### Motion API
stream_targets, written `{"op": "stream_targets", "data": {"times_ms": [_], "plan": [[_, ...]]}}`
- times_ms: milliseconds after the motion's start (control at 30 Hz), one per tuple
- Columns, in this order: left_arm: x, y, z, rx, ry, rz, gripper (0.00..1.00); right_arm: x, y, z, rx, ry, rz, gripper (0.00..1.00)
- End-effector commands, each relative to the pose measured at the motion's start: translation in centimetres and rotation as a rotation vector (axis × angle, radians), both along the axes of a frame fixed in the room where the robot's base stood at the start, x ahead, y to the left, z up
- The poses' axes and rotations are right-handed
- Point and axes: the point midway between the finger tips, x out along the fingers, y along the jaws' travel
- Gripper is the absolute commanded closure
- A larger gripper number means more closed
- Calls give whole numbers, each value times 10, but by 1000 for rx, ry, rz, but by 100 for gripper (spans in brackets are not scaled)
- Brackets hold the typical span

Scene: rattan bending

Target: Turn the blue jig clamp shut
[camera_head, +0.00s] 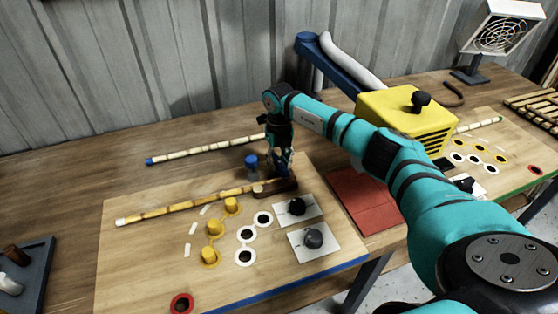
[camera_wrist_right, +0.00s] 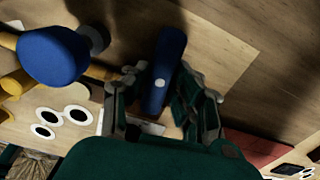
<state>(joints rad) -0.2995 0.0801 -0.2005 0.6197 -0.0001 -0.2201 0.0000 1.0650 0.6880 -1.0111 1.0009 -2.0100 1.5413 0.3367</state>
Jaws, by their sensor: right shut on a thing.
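The blue jig clamp's bar-like handle (camera_wrist_right: 166,65) stands between the fingers of my right gripper (camera_wrist_right: 163,105) in the wrist view. In the head view my right gripper (camera_head: 283,168) points down over a dark brown block (camera_head: 280,189) at the board's back edge, and hides most of the handle. The gripper is shut on the handle. A rattan pole (camera_head: 180,205) lies across the board, its right end at the brown block. A round blue knob (camera_head: 251,165) stands just left of the gripper; it looms large in the wrist view (camera_wrist_right: 50,55). My left gripper is out of view.
Yellow pegs (camera_head: 215,228) and white-ringed holes (camera_head: 246,234) are in front of the pole. Two white plates with black knobs (camera_head: 313,239) sit to the right. Another pole (camera_head: 200,150) lies behind. A yellow machine (camera_head: 400,118) stands behind my right arm.

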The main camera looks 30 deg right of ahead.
Motion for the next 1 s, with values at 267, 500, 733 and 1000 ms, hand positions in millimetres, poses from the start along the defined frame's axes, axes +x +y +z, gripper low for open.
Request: {"op": "stream_targets", "data": {"times_ms": [267, 500, 733, 1000], "plan": [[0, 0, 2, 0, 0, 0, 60, 1, -1, 2, -1, -4, -102, 100], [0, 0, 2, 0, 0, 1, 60, 1, -1, 2, 0, -5, -127, 100], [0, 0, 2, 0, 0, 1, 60, 1, -1, 2, 0, -5, -128, 100], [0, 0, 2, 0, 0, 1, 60, 1, -1, 2, 0, -4, -127, 52]]}}
